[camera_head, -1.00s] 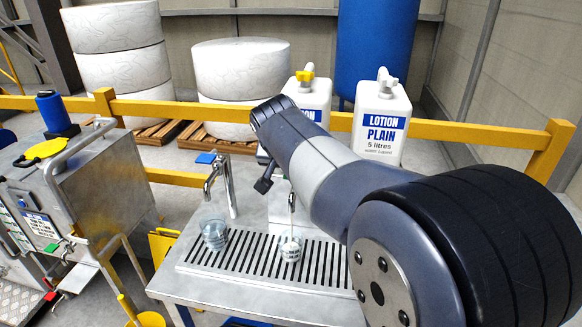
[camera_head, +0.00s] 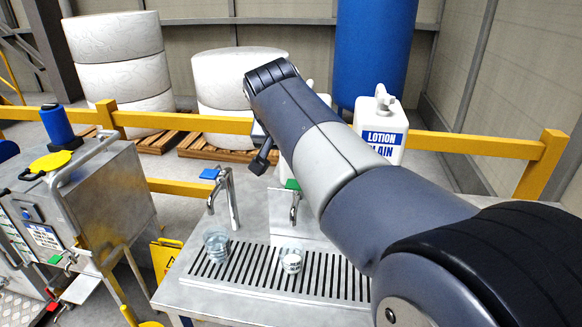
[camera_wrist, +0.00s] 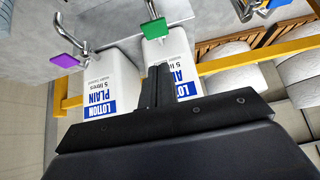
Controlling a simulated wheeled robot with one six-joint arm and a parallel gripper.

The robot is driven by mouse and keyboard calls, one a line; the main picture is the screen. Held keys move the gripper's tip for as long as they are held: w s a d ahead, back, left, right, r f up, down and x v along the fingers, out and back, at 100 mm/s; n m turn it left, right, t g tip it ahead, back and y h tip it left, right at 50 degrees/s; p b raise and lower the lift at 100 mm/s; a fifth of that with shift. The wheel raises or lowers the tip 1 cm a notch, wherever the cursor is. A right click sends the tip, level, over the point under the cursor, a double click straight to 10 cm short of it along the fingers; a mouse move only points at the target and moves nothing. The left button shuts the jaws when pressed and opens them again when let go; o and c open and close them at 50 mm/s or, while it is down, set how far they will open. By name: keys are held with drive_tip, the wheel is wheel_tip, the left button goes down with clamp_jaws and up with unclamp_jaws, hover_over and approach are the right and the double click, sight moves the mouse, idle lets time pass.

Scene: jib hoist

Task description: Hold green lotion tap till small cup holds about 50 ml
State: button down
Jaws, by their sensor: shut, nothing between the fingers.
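The green tap lever (camera_head: 292,185) sits on the middle tap, with its spout (camera_head: 294,208) above the small clear cup (camera_head: 291,260). The cup stands upright on the slotted drip tray (camera_head: 330,268); its fill level is too small to read. In the wrist view the green lever (camera_wrist: 154,28) is just beyond the fingertips, with a gap showing in the picture. My gripper (camera_wrist: 158,68) is shut and empty, pointing towards that lever. In the head view my arm hides most of the gripper.
A larger clear cup (camera_head: 216,243) stands on the tray under the blue-lever tap (camera_head: 210,174). A purple tap lever (camera_wrist: 65,60) shows in the wrist view. White lotion containers (camera_head: 381,130) stand behind the taps. A yellow rail (camera_head: 470,145) runs behind; a steel cabinet (camera_head: 110,195) is left.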

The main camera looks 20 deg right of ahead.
drive_tip(key=shift+w+v, duration=0.2)
drive_tip(key=shift+v, duration=1.45)
drive_tip(key=shift+d+r, duration=0.1)
drive_tip(key=shift+d, duration=0.05)
drive_tip(key=g+y+p, duration=0.2)
drive_tip(key=g+p, duration=0.1)
drive_tip(key=p, duration=0.4)
hover_over(294, 185)
wheel_tip(294, 185, down, 7)
drive_tip(key=shift+r, duration=0.25)
drive_tip(key=v, duration=0.7)
drive_tip(key=shift+b, duration=0.3)
drive_tip(key=shift+r, duration=0.1)
